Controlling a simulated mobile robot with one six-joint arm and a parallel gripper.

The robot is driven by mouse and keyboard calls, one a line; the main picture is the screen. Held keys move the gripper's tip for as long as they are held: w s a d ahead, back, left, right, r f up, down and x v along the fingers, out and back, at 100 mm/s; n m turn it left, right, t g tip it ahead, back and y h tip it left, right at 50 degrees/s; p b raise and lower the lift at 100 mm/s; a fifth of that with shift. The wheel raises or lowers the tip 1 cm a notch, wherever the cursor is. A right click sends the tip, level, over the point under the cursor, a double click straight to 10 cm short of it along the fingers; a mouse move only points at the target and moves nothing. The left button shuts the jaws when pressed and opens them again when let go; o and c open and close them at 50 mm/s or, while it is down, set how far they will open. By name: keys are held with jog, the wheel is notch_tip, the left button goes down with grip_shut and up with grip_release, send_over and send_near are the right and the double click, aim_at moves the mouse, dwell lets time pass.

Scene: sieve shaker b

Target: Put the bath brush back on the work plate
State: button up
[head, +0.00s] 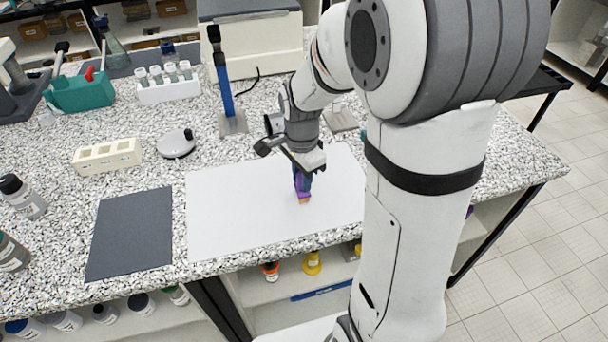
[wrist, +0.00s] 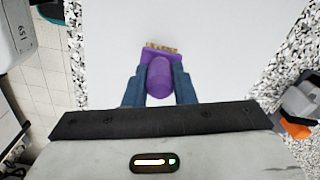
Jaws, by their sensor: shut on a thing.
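The bath brush (wrist: 159,76) is purple with a short tan bristle strip. In the wrist view it stands between the two blue fingers of my gripper (wrist: 158,88), which is shut on its handle. In the head view the brush (head: 303,196) shows below my gripper (head: 303,178), with its tan end lowest. It is over the white work plate (head: 235,210), at the plate's right half. I cannot tell whether the bristles touch the plate. My arm hides the plate's right edge, and the fingers hide part of the handle.
A dark grey mat (head: 130,235) lies left of the plate. Behind are a cream block with holes (head: 107,157), a round grey-white device (head: 176,144), a tube rack (head: 168,91) and a blue upright stand (head: 226,95). Most of the plate is bare.

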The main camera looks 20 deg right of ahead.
jog(key=shift+f, duration=0.1)
jog(key=o, duration=1)
notch_tip(320, 180, up, 12)
jog(key=f, duration=0.1)
jog(key=shift+s+d+f+n+t, duration=0.15)
jog(key=shift+s+n+t, duration=0.3)
jog(key=shift+s+n, duration=1.95)
jog(key=shift+s+f+n+t, duration=0.2)
jog(key=shift+s+n+t, duration=0.3)
jog(key=shift+s+n, duration=1.9)
jog(key=shift+s+d+f+n+t, duration=0.15)
jog(key=shift+s+n+t, duration=0.3)
jog(key=shift+s+n, duration=1.9)
